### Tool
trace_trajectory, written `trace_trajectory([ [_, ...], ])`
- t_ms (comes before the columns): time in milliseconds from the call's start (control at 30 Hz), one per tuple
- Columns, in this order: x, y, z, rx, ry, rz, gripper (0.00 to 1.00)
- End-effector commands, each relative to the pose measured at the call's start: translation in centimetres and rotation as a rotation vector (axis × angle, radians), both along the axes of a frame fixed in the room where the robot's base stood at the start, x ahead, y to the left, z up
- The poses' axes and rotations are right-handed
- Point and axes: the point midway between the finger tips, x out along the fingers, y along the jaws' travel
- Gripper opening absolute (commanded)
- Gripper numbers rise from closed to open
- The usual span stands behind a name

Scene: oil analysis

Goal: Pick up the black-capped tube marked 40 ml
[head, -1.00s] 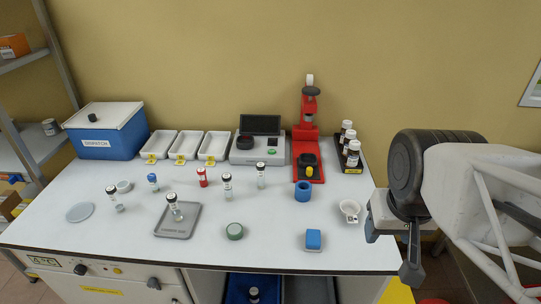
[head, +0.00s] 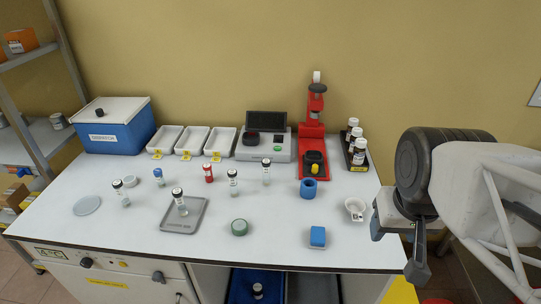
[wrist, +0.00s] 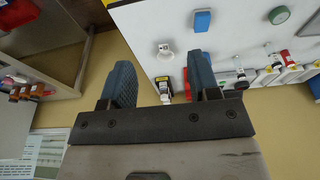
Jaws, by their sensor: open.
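Several black-capped tubes stand on the white bench in the head view. One (head: 123,198) is at the left, one (head: 181,206) is on a grey tray (head: 168,225), one (head: 233,187) is in the middle and one (head: 266,176) is farther back. Their markings are too small to read, so I cannot tell which says 40 ml. My gripper (head: 416,262) is at the right, beyond the bench's right edge and well apart from the tubes. In the wrist view my gripper (wrist: 162,77) is open, with nothing between its fingers.
A green round lid (head: 239,227), blue block (head: 317,237), blue ring (head: 308,189) and white cup (head: 355,208) lie toward my gripper. A red press (head: 313,135) stands behind.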

Motion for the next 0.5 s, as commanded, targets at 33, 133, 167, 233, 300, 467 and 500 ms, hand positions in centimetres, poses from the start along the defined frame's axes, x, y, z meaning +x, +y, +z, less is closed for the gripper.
trace_trajectory([
  [33,0.0,0.0,0.0,0.0,0.0,0.0,0.56],
  [133,0.0,0.0,0.0,0.0,0.0,0.0,0.61],
  [167,0.0,0.0,0.0,0.0,0.0,0.0,0.61],
  [233,0.0,0.0,0.0,0.0,0.0,0.0,0.61],
  [300,0.0,0.0,0.0,0.0,0.0,0.0,0.61],
  [467,0.46,-0.01,-0.08,-0.005,-0.008,0.002,0.61],
  [500,0.8,-0.03,-0.13,-0.008,-0.014,0.003,0.61],
])
